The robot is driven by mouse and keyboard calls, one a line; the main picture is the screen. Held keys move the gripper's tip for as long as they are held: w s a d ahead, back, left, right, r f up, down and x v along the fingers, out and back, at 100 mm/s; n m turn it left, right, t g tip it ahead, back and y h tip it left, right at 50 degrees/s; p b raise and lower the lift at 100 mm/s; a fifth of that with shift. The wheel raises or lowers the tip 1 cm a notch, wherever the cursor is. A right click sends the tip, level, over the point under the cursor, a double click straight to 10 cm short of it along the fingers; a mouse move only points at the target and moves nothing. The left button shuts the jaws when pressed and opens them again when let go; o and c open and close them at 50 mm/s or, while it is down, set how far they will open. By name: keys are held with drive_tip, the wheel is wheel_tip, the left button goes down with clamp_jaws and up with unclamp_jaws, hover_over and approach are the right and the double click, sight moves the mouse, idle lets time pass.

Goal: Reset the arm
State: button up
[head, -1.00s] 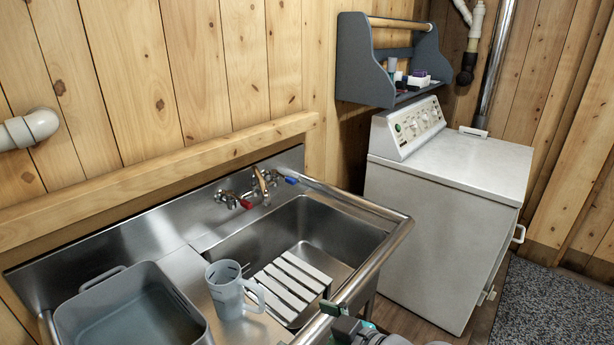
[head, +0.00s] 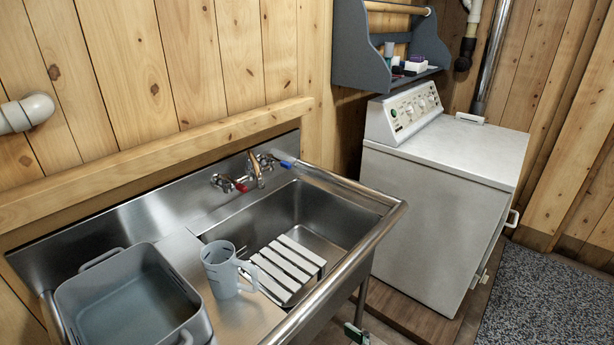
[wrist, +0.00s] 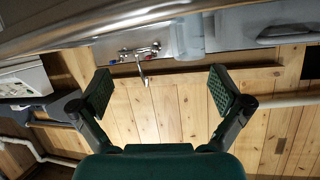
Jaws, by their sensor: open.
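My gripper (wrist: 161,92) is open and empty in the wrist view, with its two dark green padded fingers spread wide apart. The wrist view is upside down, with the steel sink rim across the top and the plank wall below. The sink (head: 335,225) is on the left of the washing machine (head: 430,190). Nothing is between the fingers.
A grey-blue pitcher (head: 221,272) stands on the sink's drainboard beside a grey tub (head: 128,297). A white slatted rack (head: 288,265) lies in the basin. The faucet (head: 256,172) is at the back. A blue-grey shelf (head: 380,60) hangs above the washer. Floor (head: 540,300) at right is clear.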

drive_tip(key=s+d+f+m+t+h, duration=0.3)
drive_tip(key=s+d+f+m+h, duration=0.25)
drive_tip(key=s+d+f, duration=0.7)
drive_tip(key=s+d+r+h, duration=0.1)
drive_tip(key=s+r, duration=0.1)
drive_tip(key=s, duration=0.8)
drive_tip(key=s+d+r+t+h, duration=0.1)
drive_tip(key=s+r+h, duration=0.1)
drive_tip(key=s, duration=0.8)
drive_tip(key=shift+s+r, duration=0.15)
drive_tip(key=shift+r, duration=0.1)
drive_tip(key=shift+d+m, duration=0.1)
drive_tip(key=shift+m, duration=0.15)
